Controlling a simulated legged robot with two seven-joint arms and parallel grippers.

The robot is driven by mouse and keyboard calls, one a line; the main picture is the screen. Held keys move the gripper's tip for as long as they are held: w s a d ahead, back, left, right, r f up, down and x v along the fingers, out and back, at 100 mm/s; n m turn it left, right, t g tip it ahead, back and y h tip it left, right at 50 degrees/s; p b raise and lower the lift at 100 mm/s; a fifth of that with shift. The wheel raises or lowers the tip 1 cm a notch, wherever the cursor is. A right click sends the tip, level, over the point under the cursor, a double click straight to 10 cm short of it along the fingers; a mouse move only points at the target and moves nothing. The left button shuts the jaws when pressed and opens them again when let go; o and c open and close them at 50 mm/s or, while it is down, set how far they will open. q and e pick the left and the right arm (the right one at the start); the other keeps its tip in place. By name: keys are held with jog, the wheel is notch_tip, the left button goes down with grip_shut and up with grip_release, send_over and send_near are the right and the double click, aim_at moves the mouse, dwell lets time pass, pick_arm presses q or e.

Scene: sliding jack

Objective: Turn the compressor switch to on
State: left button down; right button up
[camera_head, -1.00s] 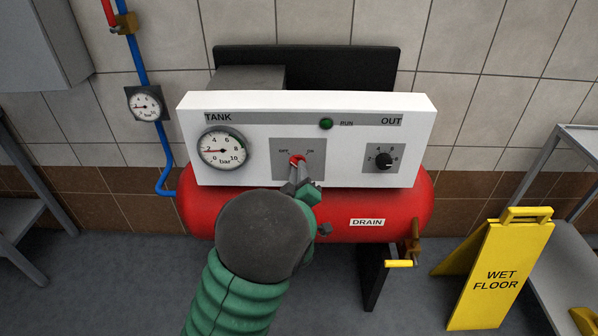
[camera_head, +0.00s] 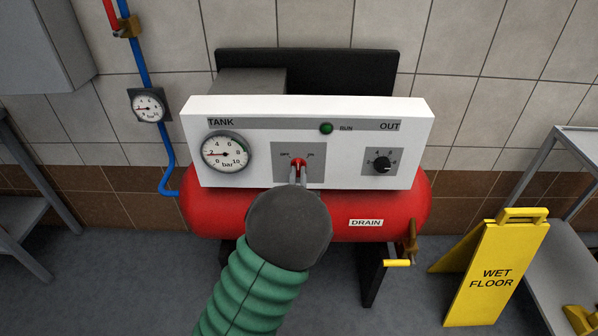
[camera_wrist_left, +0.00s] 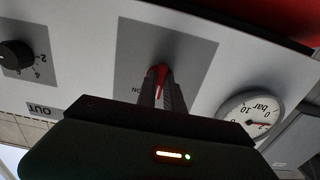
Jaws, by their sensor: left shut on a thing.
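The compressor switch is a small red knob (camera_head: 298,163) on a grey plate between OFF and ON marks, on the white panel (camera_head: 250,112). My left gripper (camera_head: 298,174) is shut on the red knob, its fingers one on each side. In the left wrist view the knob (camera_wrist_left: 160,76) shows between the two dark fingers (camera_wrist_left: 161,90), and an ON mark is beside them. The knob's exact angle is hard to tell. My right gripper is not in view.
The tank gauge (camera_head: 226,152) is left of the switch, its needle low. The green RUN lamp (camera_head: 326,128) looks dark. The OUT dial (camera_head: 381,164) is at the right. The red tank (camera_head: 400,205) lies below. A yellow wet floor sign (camera_head: 497,270) stands at lower right.

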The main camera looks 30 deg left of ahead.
pick_arm(q)
jog(key=m+p, duration=0.1)
jog(key=m, duration=0.1)
jog(key=m+p, duration=0.2)
jog(key=m, duration=0.1)
jog(key=shift+r+m, duration=0.3)
jog(key=shift+r, duration=0.1)
jog(key=shift+m+p, duration=0.8)
jog(key=shift+m, duration=0.8)
jog(key=shift+w+f+m, duration=0.1)
jog(key=shift+m, duration=0.2)
jog(key=c, duration=1.5)
grip_release()
jog(key=shift+f, duration=0.15)
jog(key=shift+o, duration=0.2)
